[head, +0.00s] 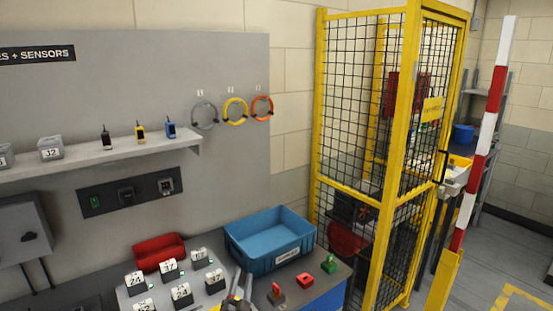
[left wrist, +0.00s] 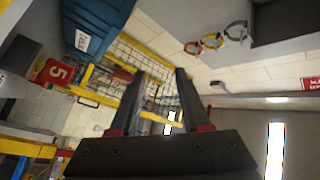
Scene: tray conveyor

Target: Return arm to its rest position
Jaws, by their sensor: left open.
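My left gripper (head: 240,284) shows at the bottom edge of the head view, in front of the blue bin and right of the numbered blocks. In the left wrist view its two dark fingers (left wrist: 159,78) stand apart with nothing between them, so it is open and empty. Most of the left arm is out of the head view. My right gripper is in neither view.
A blue bin (head: 250,262) stands on the bench against the grey panel. Several numbered blocks (head: 169,269), a red bin (head: 158,250) and small red (head: 305,281) and green pieces lie nearby. A yellow mesh cage (head: 409,130) stands to the right.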

